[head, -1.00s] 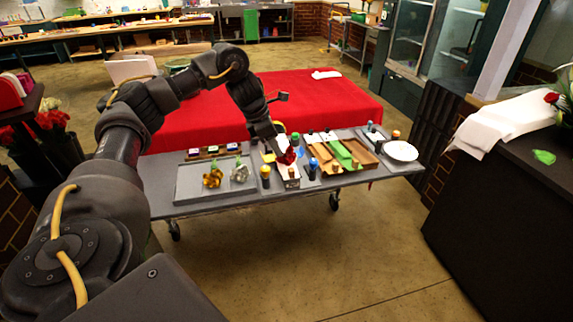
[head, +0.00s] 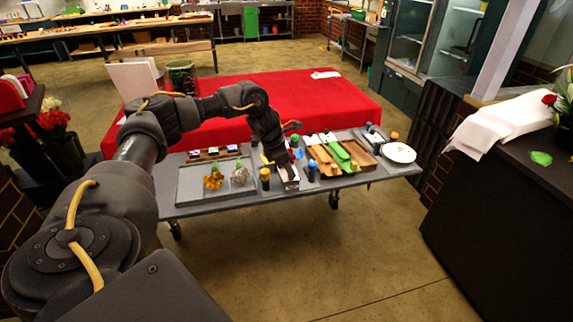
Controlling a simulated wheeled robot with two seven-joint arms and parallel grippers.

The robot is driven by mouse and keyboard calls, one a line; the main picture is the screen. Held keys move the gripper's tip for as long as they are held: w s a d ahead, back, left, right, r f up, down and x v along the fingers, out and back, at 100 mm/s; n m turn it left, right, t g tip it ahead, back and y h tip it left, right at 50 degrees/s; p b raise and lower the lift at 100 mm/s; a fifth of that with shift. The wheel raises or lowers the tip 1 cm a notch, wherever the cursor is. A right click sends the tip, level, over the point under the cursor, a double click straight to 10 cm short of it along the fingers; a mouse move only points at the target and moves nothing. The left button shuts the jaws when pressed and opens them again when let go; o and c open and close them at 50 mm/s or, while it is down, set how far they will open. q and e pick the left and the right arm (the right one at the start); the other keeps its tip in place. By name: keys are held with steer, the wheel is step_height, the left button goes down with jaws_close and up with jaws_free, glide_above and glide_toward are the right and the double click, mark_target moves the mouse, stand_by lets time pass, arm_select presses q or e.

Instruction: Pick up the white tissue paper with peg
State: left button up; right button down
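A narrow white piece (head: 290,186), which looks like the white tissue paper, lies on the grey wheeled table, at the middle of its near half. Its peg is not clear from here, as my gripper covers most of the piece. My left gripper (head: 288,171) points down right over it, at or close to its surface. The fingers are dark and small, so I cannot tell whether they are open, shut or touching the paper. My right gripper is not in view.
A grey tray (head: 195,186) holds small ornaments. Brown and green strips (head: 339,153) and a white plate (head: 398,152) lie right. A red-covered table (head: 335,100) stands behind.

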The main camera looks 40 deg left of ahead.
arm_select(q)
steer(key=shift+x, duration=0.8)
steer(key=shift+a, duration=0.1)
steer(key=shift+c, duration=0.4)
jaws_close()
steer(key=shift+r, duration=0.15)
